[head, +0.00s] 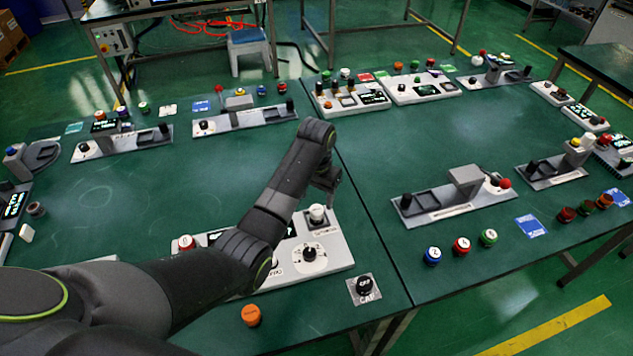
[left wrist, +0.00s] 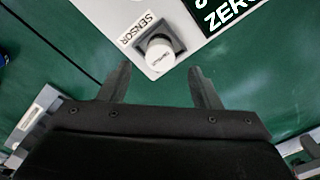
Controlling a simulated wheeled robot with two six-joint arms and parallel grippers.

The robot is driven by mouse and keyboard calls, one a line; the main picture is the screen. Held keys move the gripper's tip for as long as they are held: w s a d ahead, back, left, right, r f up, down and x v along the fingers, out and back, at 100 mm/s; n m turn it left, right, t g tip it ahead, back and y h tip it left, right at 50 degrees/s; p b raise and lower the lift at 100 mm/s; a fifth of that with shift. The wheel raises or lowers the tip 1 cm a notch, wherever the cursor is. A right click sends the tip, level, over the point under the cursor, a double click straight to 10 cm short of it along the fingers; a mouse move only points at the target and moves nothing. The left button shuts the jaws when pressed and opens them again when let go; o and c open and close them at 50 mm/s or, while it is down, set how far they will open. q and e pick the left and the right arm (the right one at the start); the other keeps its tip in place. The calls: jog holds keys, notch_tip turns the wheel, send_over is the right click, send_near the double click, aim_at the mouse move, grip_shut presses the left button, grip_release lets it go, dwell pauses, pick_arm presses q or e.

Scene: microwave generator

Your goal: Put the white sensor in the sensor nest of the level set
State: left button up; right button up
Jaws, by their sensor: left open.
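The white sensor (head: 317,212) stands at the dark square sensor nest (head: 322,226) on the level set (head: 338,252), a white panel in the front middle. In the left wrist view the sensor (left wrist: 158,54) sits within the dark nest (left wrist: 178,42) beside the SENSOR label; whether it is fully seated I cannot tell. My left gripper (head: 329,183) is above the far edge of the panel. In the left wrist view its fingers (left wrist: 161,80) are apart and empty, with the sensor just beyond the tips. My right gripper is not in view.
A black cap on a CAP plate (head: 364,289) and an orange cap (head: 251,315) lie in front. Other devices line the table edges; the middle right is clear.

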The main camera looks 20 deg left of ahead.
aim_at(317, 210)
pick_arm(q)
notch_tip(317, 210, up, 6)
jog(key=shift+f, duration=0.1)
dwell(0.6)
